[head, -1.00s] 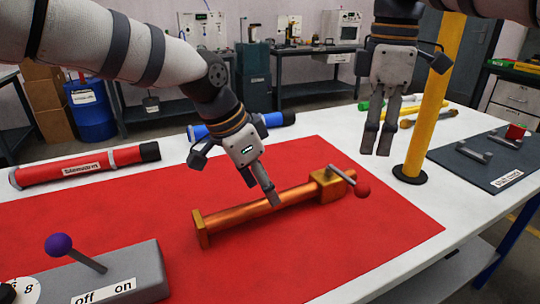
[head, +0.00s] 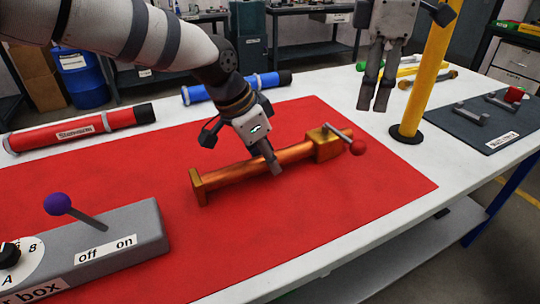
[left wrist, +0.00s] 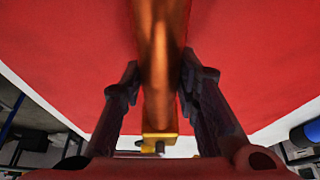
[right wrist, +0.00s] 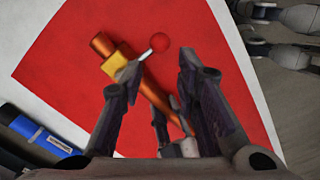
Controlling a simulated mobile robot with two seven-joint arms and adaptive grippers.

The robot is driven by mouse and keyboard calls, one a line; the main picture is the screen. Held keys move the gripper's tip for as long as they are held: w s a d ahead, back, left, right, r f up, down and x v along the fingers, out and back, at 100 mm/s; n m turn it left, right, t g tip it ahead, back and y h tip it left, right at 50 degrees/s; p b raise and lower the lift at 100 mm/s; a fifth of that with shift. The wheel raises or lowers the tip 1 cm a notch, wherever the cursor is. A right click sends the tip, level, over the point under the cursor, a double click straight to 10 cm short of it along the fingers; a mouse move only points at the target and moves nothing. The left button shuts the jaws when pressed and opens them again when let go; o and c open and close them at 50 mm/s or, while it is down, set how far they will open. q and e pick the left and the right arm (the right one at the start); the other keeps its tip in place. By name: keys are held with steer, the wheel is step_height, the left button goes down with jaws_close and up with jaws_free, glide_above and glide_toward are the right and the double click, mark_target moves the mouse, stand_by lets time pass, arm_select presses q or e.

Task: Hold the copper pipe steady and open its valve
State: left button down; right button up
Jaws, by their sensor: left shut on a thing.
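The copper pipe (head: 228,174) lies on the red mat (head: 390,195), with a square flange at its left end. A golden valve block (head: 323,144) at its right end carries a grey lever with a red ball (head: 358,147). My left gripper (head: 274,168) is shut around the pipe's middle; the left wrist view shows the pipe (left wrist: 160,45) between its fingers. My right gripper (head: 376,90) is open and empty, above and behind the valve. In the right wrist view the red ball (right wrist: 160,42) shows beyond its spread fingers.
A yellow post (head: 424,80) stands just right of my right gripper. A grey control box (head: 135,236) with a purple-knobbed lever is at front left. Red (head: 40,140) and blue (head: 220,92) tubes lie behind. A dark board (head: 460,135) is at right. The mat's front right is clear.

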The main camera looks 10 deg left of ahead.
steer(key=c, duration=0.4)
steer(key=shift+a+f, duration=0.1)
steer(key=shift+a, duration=0.1)
jaws_close()
steer(key=w+a+r+m+t+y, duration=0.1)
steer(key=w+a+m+t+y, duration=0.4)
steer(key=a, duration=0.5)
steer(key=w+a+m+t+y, duration=0.3)
steer(key=w+a+m+t, duration=0.35)
steer(key=a, duration=0.25)
steer(key=s+d+f+m+t+h, duration=0.2)
steer(key=s+d+m+t+h, duration=0.25)
steer(key=d+m+h, duration=0.4)
steer(key=s+d+f+h, duration=0.1)
steer(key=s+f+h, duration=0.1)
steer(key=s, duration=1)
steer(key=s+d+f+m+g+h, duration=0.1)
steer(key=s+f, duration=0.4)
steer(key=s, duration=0.6)
steer(key=shift+s+d+h, duration=0.4)
steer(key=shift+d+h, duration=0.35)
steer(key=shift+h, duration=0.5)
